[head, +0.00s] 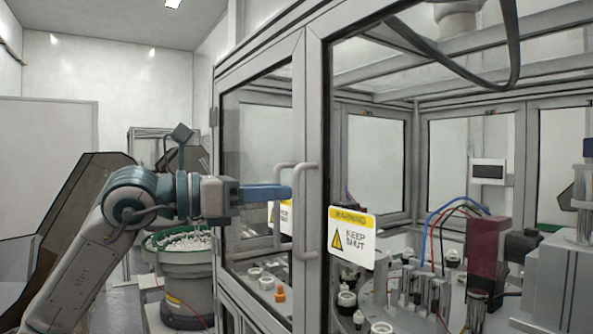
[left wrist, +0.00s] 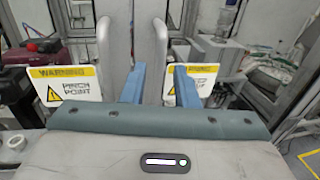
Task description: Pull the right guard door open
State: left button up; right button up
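The guard doors of the cell have grey frames, clear panes and vertical bar handles near their meeting edges. The right guard door (head: 315,150) looks closed and carries a yellow and white warning sign (head: 352,240). A bar handle (head: 300,210) stands at the meeting edges; it also shows in the left wrist view (left wrist: 160,45). My left gripper (head: 288,191) has its blue fingers beside the handles. In the left wrist view its fingers (left wrist: 160,67) are apart, with the handle bar showing in the gap; whether they touch it, I cannot tell. My right gripper is not in view.
A green-rimmed bowl feeder (head: 180,258) with white caps stands left of the cell, below my left arm. Behind the panes are a red block (head: 487,250), cables and several small fixtures. A second sign (head: 285,215) is on the left door.

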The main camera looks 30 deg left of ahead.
pick_arm(q)
jog(key=shift+p+x, duration=1.6)
jog(key=shift+x, duration=0.65)
grip_shut()
